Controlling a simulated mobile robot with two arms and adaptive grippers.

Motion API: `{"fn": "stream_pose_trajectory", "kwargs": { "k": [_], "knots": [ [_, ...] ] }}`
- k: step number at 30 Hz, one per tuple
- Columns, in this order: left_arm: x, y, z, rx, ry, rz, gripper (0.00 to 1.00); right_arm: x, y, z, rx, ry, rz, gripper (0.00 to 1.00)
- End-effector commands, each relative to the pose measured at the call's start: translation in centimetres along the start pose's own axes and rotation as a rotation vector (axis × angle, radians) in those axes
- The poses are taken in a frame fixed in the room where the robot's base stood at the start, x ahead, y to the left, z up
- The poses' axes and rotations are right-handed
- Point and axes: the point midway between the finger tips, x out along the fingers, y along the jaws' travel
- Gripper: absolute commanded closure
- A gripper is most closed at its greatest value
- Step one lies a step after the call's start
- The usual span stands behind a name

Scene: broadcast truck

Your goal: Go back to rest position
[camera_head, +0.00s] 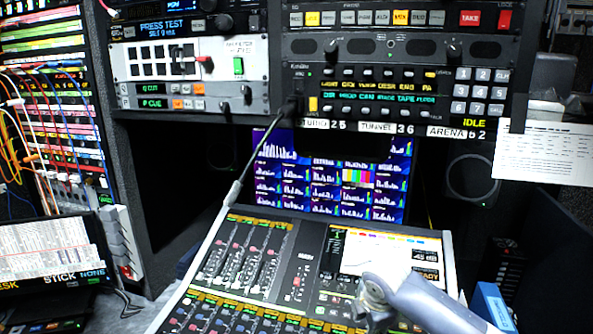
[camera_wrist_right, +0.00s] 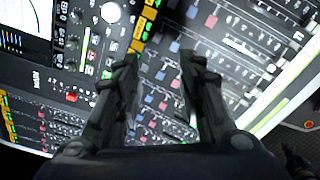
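My right gripper (camera_wrist_right: 161,60) shows in the right wrist view with its two dark fingers apart and nothing between them. It is over the mixing console, whose faders and coloured buttons lie beyond the fingertips; I cannot tell the gap. In the head view my grey right arm comes in at the lower right, in front of the console's right side. Its fingers cannot be made out there. My left arm and gripper are not visible in the head view.
The sloped mixing console (camera_head: 318,268) fills the lower middle. Above it are a multi-view screen (camera_head: 330,197) and button racks (camera_head: 385,100). A patch bay (camera_head: 55,130) with cables and a small display (camera_head: 45,255) stand left. A paper sheet (camera_head: 545,152) hangs right.

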Motion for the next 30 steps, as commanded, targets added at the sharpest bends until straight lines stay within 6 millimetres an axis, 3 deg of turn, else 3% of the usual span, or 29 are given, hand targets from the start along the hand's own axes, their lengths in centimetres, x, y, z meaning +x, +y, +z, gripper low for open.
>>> {"fn": "stream_pose_trajectory", "kwargs": {
  "k": [11,19,24,30],
  "knots": [
    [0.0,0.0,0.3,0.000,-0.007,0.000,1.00,2.4,-5.8,-6.2,0.144,0.117,-0.009,0.64],
    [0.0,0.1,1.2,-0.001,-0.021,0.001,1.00,3.1,-13.4,-11.3,0.445,0.242,-0.037,0.64],
    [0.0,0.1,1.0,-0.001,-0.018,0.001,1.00,2.8,-18.4,-12.2,0.703,0.281,-0.065,0.64],
    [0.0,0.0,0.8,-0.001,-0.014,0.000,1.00,2.0,-24.6,-11.0,1.036,0.261,-0.100,0.64]
  ]
}}
